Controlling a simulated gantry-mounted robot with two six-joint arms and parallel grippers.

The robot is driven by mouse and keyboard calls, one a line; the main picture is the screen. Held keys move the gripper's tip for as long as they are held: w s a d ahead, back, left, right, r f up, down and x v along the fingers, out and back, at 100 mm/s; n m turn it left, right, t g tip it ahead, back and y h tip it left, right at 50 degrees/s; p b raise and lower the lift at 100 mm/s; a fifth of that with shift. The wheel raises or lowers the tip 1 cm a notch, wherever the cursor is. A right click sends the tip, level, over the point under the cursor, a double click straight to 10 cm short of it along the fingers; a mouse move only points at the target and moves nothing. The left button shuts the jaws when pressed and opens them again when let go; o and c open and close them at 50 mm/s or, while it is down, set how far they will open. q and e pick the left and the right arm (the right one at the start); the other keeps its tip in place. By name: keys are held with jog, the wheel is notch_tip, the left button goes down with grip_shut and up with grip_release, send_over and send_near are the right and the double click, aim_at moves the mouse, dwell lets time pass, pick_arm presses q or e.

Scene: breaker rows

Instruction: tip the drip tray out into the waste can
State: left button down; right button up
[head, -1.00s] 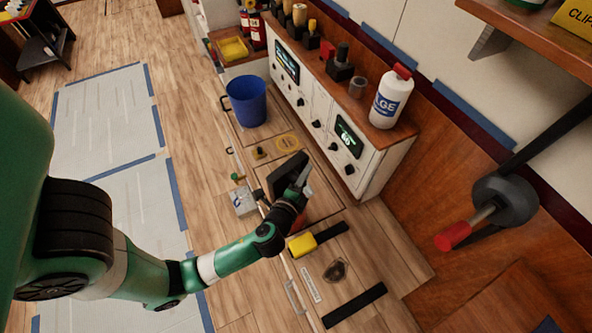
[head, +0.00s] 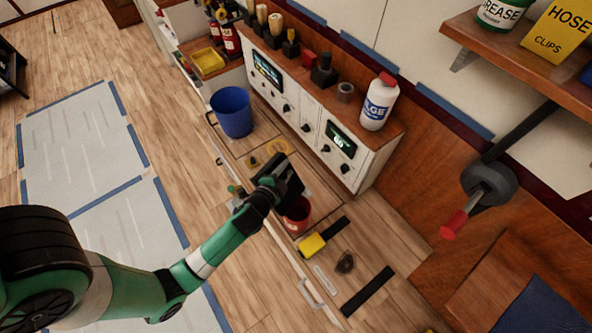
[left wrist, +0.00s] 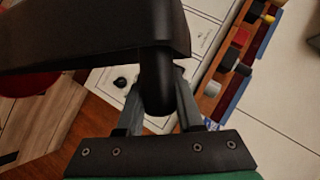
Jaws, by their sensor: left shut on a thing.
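My left gripper (head: 272,184) is shut on a dark, flat-sided object that looks like the drip tray (head: 291,176), held tilted above the counter. In the left wrist view the tray (left wrist: 85,35) spans the upper left, with a stem between the fingers (left wrist: 160,105). A red round container (head: 298,217) with a dark inside stands just below and beside the tray, partly hidden by it. A blue bucket (head: 232,112) stands farther back on the counter. I cannot tell which is the waste can. The tray's contents are hidden. My right gripper is out of view.
A yellow block (head: 312,245) and black strips (head: 367,291) lie nearer on the counter. A white panel cabinet (head: 310,120) with knobs and displays runs along the right, a white bottle (head: 379,103) on top. A red-handled lever (head: 455,222) sticks out at right.

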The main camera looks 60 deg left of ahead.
aim_at(275, 166)
pick_arm(q)
jog(key=a+n+p, duration=0.1)
jog(key=p, duration=0.1)
jog(key=s+a+n+h+p, duration=0.1)
jog(key=a+p, duration=0.1)
jog(key=shift+s+f, duration=0.2)
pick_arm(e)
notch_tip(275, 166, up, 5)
pick_arm(q)
jog(key=shift+s+a+f+t+h+b, duration=0.1)
jog(key=shift+a+f+t+h+b, duration=0.2)
jog(key=shift+f+b, duration=0.45)
jog(key=shift+s+a+f+n, duration=0.15)
jog(key=shift+a+n, duration=0.05)
jog(key=shift+n, duration=0.1)
jog(key=s+a+f+n+t+h+b, duration=0.2)
jog(key=a+f+n+h+b, duration=0.2)
jog(key=b, duration=0.9)
notch_tip(275, 166, down, 3)
jog(key=shift+n, duration=0.4)
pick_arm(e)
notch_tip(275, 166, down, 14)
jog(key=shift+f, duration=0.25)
